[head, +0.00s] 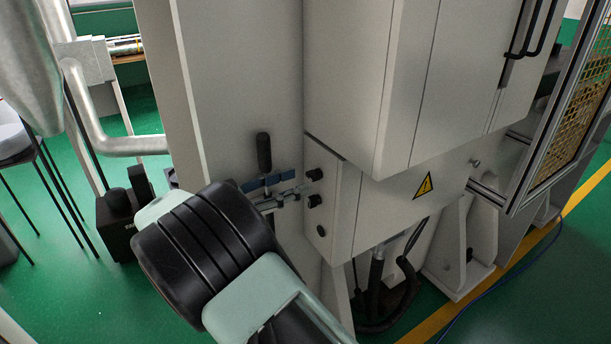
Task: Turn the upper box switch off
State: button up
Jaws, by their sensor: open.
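The upper box switch (315,174) is a small black knob on the left side face of the pale grey box (330,200). A second black knob (314,200) sits just below it, and a smaller one (321,231) is lower on the same face. My gripper (295,193) shows only in part, as small grey finger-like pieces left of the knobs. They overlap the metal parts under a black-handled lever, so their outline is hard to tell. My black and pale green arm hides the rest. I see nothing held, and contact with a knob cannot be told.
The black-handled lever (264,152) stands upright before a blue strip (285,177) on the machine. A large grey cabinet (345,80) overhangs the box. A warning triangle (424,185) marks the box front. A mesh guard (580,120) stands at right, and cables hang below.

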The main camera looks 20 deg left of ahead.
aim_at(309, 177)
jog(key=shift+x, duration=2)
jog(key=shift+c, duration=0.7)
grip_shut()
